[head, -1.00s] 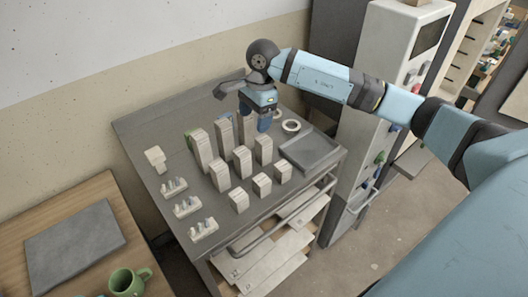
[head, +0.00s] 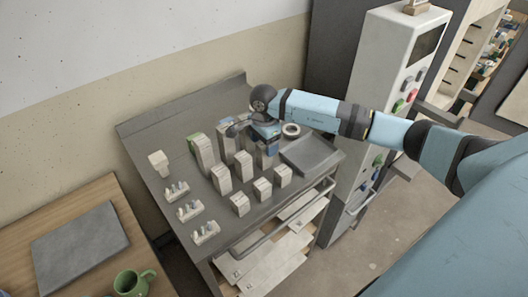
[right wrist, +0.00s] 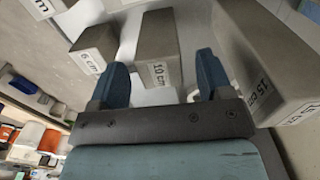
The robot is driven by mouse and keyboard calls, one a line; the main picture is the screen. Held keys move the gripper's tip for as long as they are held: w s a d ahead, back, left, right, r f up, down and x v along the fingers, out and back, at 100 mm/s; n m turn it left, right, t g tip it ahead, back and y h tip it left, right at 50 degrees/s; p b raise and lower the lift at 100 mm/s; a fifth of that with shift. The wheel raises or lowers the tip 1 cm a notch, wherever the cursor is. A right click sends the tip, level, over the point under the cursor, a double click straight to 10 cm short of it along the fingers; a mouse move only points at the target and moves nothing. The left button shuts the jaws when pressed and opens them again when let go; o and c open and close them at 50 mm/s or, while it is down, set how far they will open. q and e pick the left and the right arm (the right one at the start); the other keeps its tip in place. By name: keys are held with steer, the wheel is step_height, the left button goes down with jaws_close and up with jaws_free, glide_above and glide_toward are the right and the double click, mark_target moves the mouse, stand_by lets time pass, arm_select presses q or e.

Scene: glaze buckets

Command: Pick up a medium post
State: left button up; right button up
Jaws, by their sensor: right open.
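Grey block-like posts in three heights stand on the metal table. Tall posts (head: 203,155) are at the back, medium posts (head: 243,166) in the middle row, and short posts (head: 262,190) in front. My right gripper (head: 267,148) is open, low at the right end of the middle row. In the right wrist view, a post labelled 10 cm (right wrist: 161,48) stands between the two open blue fingers (right wrist: 160,82), with gaps on both sides. A 15 cm post (right wrist: 262,62) is close on the right and a 6 cm post (right wrist: 93,48) on the left. My left gripper is out of view.
A grey tray (head: 322,155) and a pale ring (head: 291,130) lie right of the posts. Small white pieces with pegs (head: 188,210) and a pale block (head: 158,163) are on the left. A control cabinet (head: 384,62) stands beyond the table's right end.

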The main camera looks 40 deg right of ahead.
steer(key=shift+f, duration=0.95)
steer(key=shift+c, duration=0.2)
steer(key=c, duration=1.2)
steer(key=shift+o, duration=0.2)
steer(key=shift+r, duration=0.1)
